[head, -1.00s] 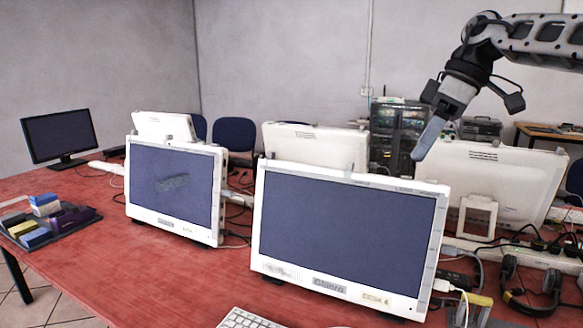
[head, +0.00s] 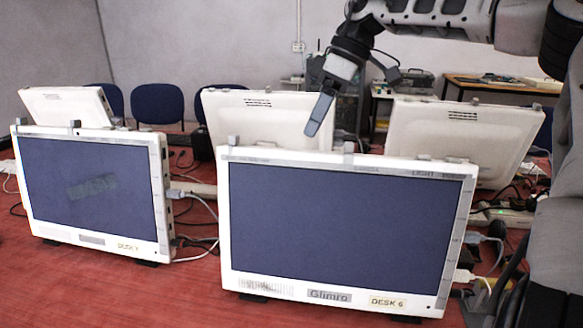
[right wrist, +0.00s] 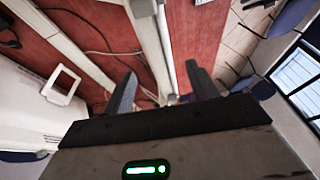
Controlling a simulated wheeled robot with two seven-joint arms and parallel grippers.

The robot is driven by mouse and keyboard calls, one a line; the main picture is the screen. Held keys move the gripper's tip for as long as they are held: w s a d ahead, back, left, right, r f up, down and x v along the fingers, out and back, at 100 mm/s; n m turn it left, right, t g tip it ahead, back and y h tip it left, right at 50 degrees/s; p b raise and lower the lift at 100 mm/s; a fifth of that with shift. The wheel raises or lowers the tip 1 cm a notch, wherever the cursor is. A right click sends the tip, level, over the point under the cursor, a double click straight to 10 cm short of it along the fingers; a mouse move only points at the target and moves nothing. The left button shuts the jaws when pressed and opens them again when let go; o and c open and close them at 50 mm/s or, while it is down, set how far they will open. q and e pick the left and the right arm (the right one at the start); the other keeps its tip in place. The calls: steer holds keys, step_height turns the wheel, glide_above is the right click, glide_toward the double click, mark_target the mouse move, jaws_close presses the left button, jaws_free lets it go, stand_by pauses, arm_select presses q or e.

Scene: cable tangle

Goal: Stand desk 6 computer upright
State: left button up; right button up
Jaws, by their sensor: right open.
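The desk 6 computer (head: 345,225) is a white-framed all-in-one with a dark screen and a "DESK 6" label at its lower right. It stands on its lower edge on the red table, facing me, looking near upright; its exact lean is hard to tell. My right gripper (head: 318,118) points down above its top edge, left of centre, apparently apart from it. In the right wrist view my right gripper (right wrist: 163,90) is open, fingers apart. A white bar lies beyond and between the fingers; I cannot tell whose edge it is. My left gripper is not in view.
The desk 7 computer (head: 92,190) stands to the left, with cables (head: 200,235) between the two. White computer backs (head: 265,118) (head: 462,135) stand behind. Cables and a power strip (head: 505,212) crowd the right. The red table (head: 110,295) is bare at front left.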

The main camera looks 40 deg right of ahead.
mark_target(293, 167)
steer(key=x, duration=1)
jaws_close()
steer(key=c, duration=1.3)
jaws_free()
steer(key=s+a, duration=0.1)
steer(key=a, duration=0.1)
steer(key=s+a, duration=0.1)
steer(key=shift+s+a+r+b, duration=0.15)
steer(key=shift+s+r+b, duration=0.1)
steer(key=shift+s+b, duration=0.05)
steer(key=shift+o, duration=0.3)
steer(key=shift+s+a, duration=0.15)
steer(key=o, duration=1.2)
steer(key=shift+o, duration=0.2)
steer(key=shift+r, duration=0.1)
